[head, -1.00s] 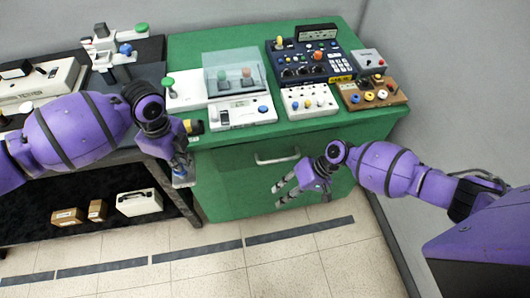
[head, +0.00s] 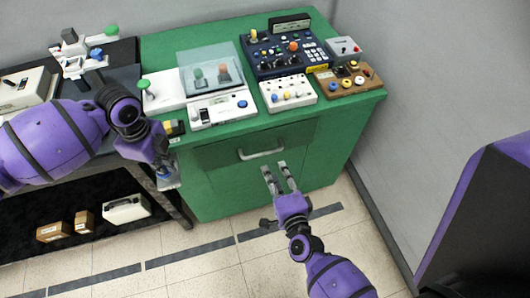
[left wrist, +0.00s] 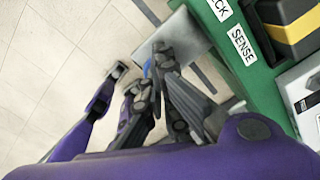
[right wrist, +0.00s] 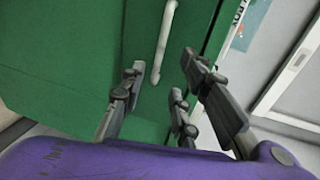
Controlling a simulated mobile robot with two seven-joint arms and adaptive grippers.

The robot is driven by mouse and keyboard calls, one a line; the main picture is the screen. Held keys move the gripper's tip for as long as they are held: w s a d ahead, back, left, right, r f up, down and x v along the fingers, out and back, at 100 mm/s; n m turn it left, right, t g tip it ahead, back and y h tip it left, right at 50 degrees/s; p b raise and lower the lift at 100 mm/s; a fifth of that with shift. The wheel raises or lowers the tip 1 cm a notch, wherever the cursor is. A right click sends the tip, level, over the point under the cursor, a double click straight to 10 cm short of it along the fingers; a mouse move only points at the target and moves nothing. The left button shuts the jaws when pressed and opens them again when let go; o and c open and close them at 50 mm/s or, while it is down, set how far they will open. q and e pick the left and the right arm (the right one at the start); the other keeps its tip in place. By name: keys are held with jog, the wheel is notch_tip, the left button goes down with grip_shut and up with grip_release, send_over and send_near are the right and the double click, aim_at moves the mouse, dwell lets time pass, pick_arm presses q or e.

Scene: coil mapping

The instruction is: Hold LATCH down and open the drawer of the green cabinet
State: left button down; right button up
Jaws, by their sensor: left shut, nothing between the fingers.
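The green cabinet (head: 300,172) has a drawer (head: 220,155) with a pale bar handle (head: 262,153); the drawer front looks flush. My right gripper (head: 274,168) is open just in front of and below the handle. In the right wrist view the handle (right wrist: 163,45) appears between the open fingertips (right wrist: 164,62), with no visible contact. My left gripper (head: 168,182) is shut and empty, pointing down beside the cabinet's left front corner. A black and yellow control (head: 174,128) sits on that corner. I cannot read a LATCH label; the left wrist view shows "SENSE" (left wrist: 242,46) and a partly cut label.
The cabinet top carries a white panel with a clear cover (head: 210,70), a dark blue control box (head: 285,50), a white knob box (head: 288,93) and a brown terminal board (head: 348,80). A dark bench (head: 110,160) adjoins on the left. Floor in front is clear.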

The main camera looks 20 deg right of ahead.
aim_at(265, 152)
jog(key=x, duration=1)
jog(key=shift+w+a, duration=0.1)
jog(key=shift+w, duration=0.15)
grip_shut()
